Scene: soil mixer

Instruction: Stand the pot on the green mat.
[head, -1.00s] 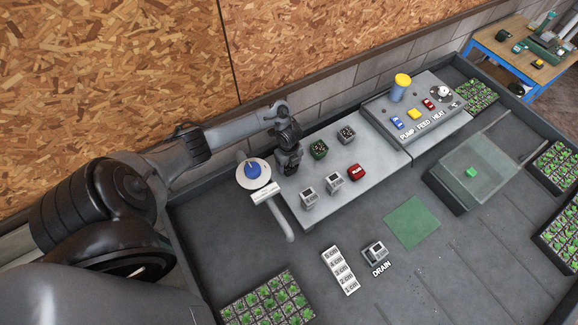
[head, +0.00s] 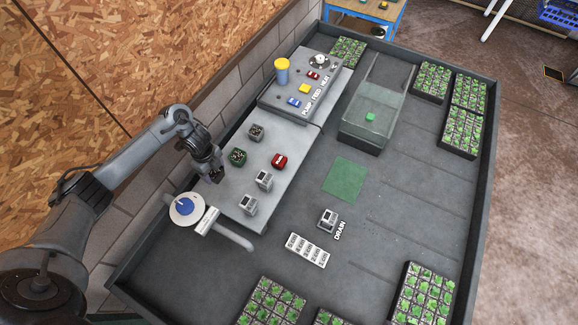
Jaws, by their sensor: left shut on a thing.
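My left gripper (head: 217,174) is above the left end of the grey bench, between the white disc and a green container. It is shut on a small dark thing that the fingers largely hide; I cannot tell whether this is the pot. The green container (head: 238,157) and a grey one (head: 257,132), both with dark speckled filling, stand upright on the bench. The green mat (head: 345,178) lies flat on the tray floor, right of the bench, with nothing on it. My right gripper is not in view.
The drain box (head: 328,218) and glass-walled bin (head: 376,112) flank the mat. Open floor lies right of the mat.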

